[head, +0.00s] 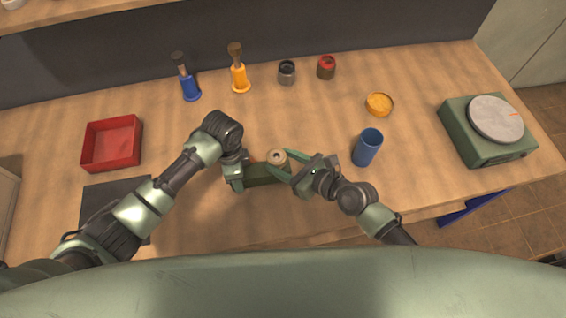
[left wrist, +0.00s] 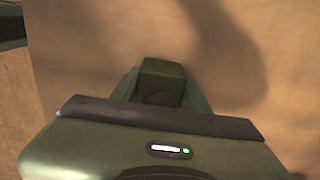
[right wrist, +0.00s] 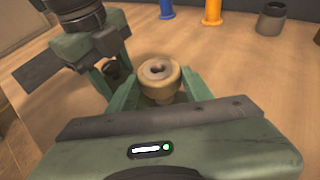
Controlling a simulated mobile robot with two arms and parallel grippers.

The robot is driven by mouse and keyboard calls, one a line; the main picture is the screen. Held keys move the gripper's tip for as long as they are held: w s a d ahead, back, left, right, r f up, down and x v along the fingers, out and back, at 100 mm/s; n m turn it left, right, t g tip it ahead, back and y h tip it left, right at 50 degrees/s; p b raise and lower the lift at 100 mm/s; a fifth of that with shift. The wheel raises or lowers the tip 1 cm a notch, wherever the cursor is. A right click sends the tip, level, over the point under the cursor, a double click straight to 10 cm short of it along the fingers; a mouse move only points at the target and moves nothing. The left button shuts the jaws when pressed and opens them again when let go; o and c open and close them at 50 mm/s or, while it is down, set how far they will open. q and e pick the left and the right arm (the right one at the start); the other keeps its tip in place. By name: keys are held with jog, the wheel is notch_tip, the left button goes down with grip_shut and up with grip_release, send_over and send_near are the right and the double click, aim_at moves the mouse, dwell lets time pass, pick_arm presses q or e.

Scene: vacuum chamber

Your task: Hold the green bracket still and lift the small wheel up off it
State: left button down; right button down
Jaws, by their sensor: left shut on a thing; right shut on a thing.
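The green bracket (head: 262,177) lies on the table between my two grippers. It also shows in the left wrist view (left wrist: 162,82). The small wheel (head: 277,157) is a tan disc with a dark centre hole, at the bracket's right end. It shows larger in the right wrist view (right wrist: 159,75). My left gripper (head: 246,174) is shut on the bracket from the left. My right gripper (head: 282,166) is shut on the wheel, one finger on each side of it. I cannot tell whether the wheel touches the bracket, as fingers hide the area below it.
A red tray (head: 137,148) and a dark mat (head: 98,201) are at the left. A blue cup (head: 367,147), a yellow dish (head: 379,104) and a green scale (head: 480,150) stand at the right. Two brushes (head: 239,77) and two small jars (head: 287,73) line the back.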

aim_at(284, 161)
jog(key=shift+r, duration=2.05)
pick_arm(q)
jog(key=c, duration=0.6)
grip_release()
jog(key=shift+c, duration=0.2)
jog(key=shift+r, duration=0.15)
notch_tip(284, 161, up, 12)
jog(key=shift+f, duration=0.1)
jog(key=shift+d, duration=0.1)
pick_arm(e)
jog(key=shift+d, duration=0.1)
